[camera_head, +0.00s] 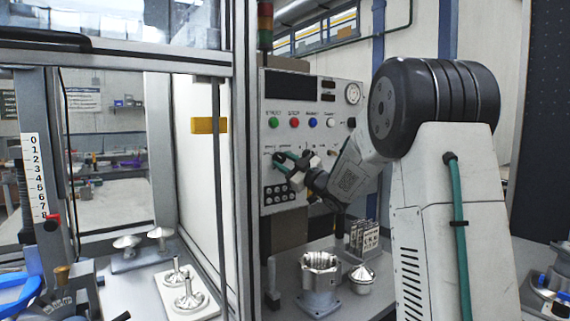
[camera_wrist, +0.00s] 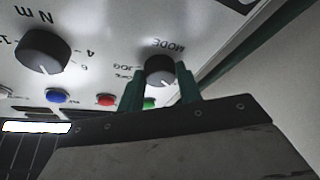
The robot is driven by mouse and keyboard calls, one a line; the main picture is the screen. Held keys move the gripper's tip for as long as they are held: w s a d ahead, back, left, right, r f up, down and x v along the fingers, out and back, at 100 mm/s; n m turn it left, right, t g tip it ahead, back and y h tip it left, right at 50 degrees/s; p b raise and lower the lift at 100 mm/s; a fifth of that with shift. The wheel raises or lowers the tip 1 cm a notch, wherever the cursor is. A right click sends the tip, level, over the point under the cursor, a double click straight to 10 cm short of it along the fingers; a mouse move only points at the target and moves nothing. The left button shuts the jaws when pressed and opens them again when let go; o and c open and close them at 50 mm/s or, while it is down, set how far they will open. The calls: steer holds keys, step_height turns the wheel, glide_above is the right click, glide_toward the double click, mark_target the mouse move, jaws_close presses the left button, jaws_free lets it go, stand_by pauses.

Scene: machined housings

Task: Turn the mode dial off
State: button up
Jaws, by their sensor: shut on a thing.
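The mode dial (camera_wrist: 160,69) is a dark round knob under the upside-down word MODE on the pale control panel (camera_head: 340,90). Small labels, one reading JOG, stand to its left in the wrist view. A pale pointer mark shows near its lower right edge, partly crowded by the fingers. My gripper (camera_wrist: 158,78) is shut on the dial, with one green finger on each side. In the head view my gripper (camera_head: 287,162) is at the panel's lower left, and its fingers hide the dial there.
A second dark dial (camera_wrist: 43,50) marked N m sits left of the mode dial in the wrist view. Blue (camera_wrist: 57,96), red (camera_wrist: 104,99) and green (camera_wrist: 149,103) buttons are close to my fingers. A machined housing (camera_head: 320,283) stands on the bench below the panel.

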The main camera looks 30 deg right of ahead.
steer(key=shift+d+n+g+y, duration=0.1)
steer(key=shift+n+g+y, duration=0.35)
steer(key=shift+n, duration=1.05)
steer(key=o, duration=1)
steer(key=shift+r, duration=0.1)
steer(key=v, duration=0.8)
steer(key=shift+w, duration=0.1)
